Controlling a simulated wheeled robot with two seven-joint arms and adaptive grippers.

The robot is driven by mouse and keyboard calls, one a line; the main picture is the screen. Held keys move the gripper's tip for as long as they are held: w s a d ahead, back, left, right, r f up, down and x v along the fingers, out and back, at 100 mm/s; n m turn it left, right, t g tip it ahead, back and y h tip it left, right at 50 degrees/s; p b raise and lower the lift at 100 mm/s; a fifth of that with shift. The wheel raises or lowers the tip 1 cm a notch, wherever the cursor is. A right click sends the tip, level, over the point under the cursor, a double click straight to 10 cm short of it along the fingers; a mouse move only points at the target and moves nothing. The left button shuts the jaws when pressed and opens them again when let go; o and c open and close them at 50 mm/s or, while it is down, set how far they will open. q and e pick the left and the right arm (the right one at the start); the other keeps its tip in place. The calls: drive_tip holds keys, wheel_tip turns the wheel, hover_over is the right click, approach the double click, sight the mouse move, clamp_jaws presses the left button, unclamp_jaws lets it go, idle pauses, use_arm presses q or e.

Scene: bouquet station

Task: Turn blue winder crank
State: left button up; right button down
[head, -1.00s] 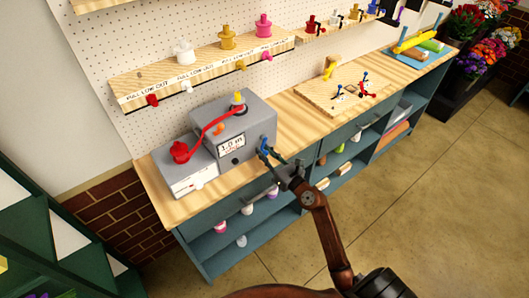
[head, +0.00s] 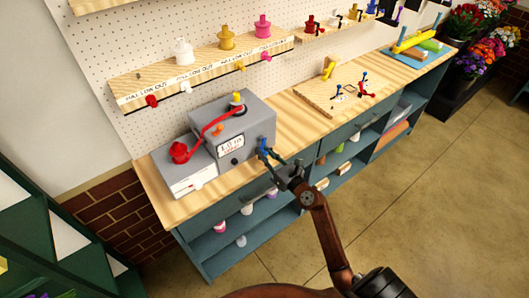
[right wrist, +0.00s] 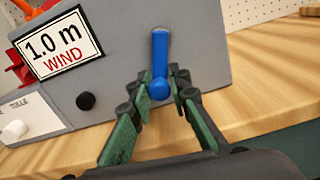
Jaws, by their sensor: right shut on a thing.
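The winder is a grey box (head: 238,127) on the wooden bench, with a label reading "1.0 m WIND" in the right wrist view (right wrist: 60,46). Its blue crank (head: 263,144) is on the right part of its front face. In the right wrist view the crank's blue arm (right wrist: 160,52) stands nearly upright, with its round knob (right wrist: 160,89) at the lower end. My right gripper (head: 271,159) is shut on the crank's knob end, with its green-padded fingers (right wrist: 162,92) on either side. My left gripper is not in view.
A black knob (right wrist: 86,101) sits left of the crank. A wooden board (head: 325,97) with small cranks lies to the right. Shelves with spools hang behind.

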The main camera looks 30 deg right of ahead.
sight(252, 136)
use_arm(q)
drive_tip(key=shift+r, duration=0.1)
use_arm(e)
drive_tip(key=shift+a+r, duration=0.1)
drive_tip(key=shift+a, duration=0.15)
